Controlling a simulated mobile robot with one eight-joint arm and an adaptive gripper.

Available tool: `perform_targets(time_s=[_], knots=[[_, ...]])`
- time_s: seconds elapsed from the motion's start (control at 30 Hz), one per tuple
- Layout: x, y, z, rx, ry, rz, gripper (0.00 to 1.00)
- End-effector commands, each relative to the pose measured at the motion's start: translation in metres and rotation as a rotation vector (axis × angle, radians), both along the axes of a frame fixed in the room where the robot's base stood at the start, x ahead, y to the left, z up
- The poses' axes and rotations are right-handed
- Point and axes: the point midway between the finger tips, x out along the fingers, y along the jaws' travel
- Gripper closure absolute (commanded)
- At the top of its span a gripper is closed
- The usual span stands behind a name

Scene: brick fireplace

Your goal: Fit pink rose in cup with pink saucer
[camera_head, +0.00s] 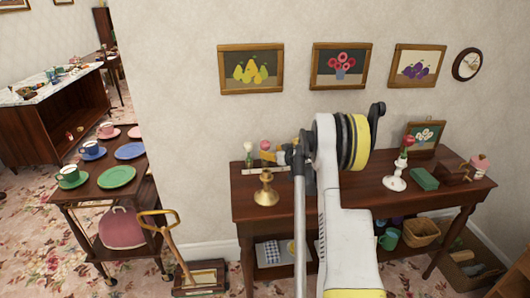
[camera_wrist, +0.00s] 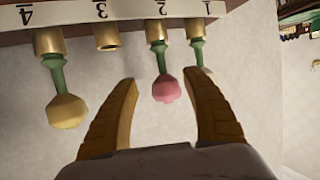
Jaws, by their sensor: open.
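The pink rose (camera_wrist: 166,89) has a green stem standing in the brass holder marked 2 of a white rack (camera_wrist: 125,11), seen upside down in the wrist view. My gripper (camera_wrist: 161,82) is open, with one finger on each side of the rose and gaps visible on both sides. In the head view the pink rose (camera_head: 265,145) shows at the left end of the dark table, beside my gripper (camera_head: 279,156). The cup (camera_head: 106,128) on a pink saucer (camera_head: 107,135) stands at the back of the cart on the left.
A yellow flower (camera_wrist: 67,111) stands in holder 4; holder 3 is empty. Another green stem (camera_wrist: 198,54) in holder 1 is partly hidden by a finger. A brass candlestick (camera_head: 266,190) stands near the rack. The cart also bears other cups and a green plate (camera_head: 117,177).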

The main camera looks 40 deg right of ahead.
Motion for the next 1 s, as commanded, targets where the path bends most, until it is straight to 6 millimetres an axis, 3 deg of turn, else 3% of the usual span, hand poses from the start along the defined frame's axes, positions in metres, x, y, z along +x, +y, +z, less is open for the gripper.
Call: perform_targets(time_s=[0.23,0.47,0.5,0.67,0.7,1.0], knots=[[0.035,0.000,-0.020,-0.001,0.000,0.001,0.43],[0.039,-0.001,-0.018,0.000,0.000,0.000,0.43],[0.039,-0.001,-0.018,-0.001,0.000,0.000,0.47],[0.038,-0.001,-0.018,-0.001,0.000,0.000,0.96],[0.038,-0.001,-0.018,-0.001,0.000,0.000,1.00],[0.038,-0.001,-0.017,-0.001,0.000,0.000,1.00]])
